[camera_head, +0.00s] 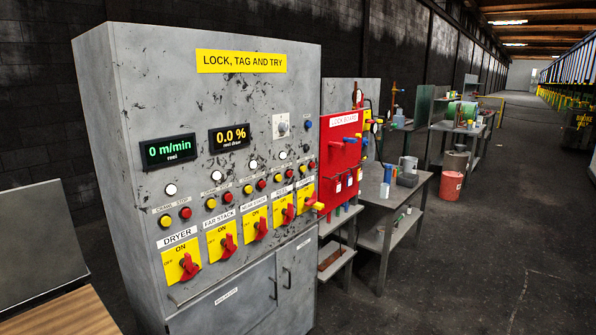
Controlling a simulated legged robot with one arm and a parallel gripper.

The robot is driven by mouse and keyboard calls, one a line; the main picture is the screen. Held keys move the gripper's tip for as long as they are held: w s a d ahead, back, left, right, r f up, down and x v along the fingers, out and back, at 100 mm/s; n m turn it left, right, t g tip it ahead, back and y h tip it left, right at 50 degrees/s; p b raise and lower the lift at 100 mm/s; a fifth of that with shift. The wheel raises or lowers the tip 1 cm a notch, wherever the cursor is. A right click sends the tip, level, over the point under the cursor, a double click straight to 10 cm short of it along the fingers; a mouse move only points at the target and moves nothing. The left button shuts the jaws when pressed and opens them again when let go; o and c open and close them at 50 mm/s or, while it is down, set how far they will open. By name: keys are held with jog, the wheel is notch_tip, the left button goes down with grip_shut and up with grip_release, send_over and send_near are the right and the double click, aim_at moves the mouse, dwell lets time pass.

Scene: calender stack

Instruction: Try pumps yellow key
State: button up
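The grey control cabinet (135,100) stands at the left under a yellow "LOCK, TAG AND TRY" sign. Other plates read DRYER (178,239) and FAR STACK (219,216). My gripper is not in view.
The display (167,150) reads 0 m/min and another (229,137) reads 0.0 %. A red lock board (338,150) hangs right of the cabinet. A grey workbench (405,190) stands beyond it. The dark floor (480,255) at the right is open.

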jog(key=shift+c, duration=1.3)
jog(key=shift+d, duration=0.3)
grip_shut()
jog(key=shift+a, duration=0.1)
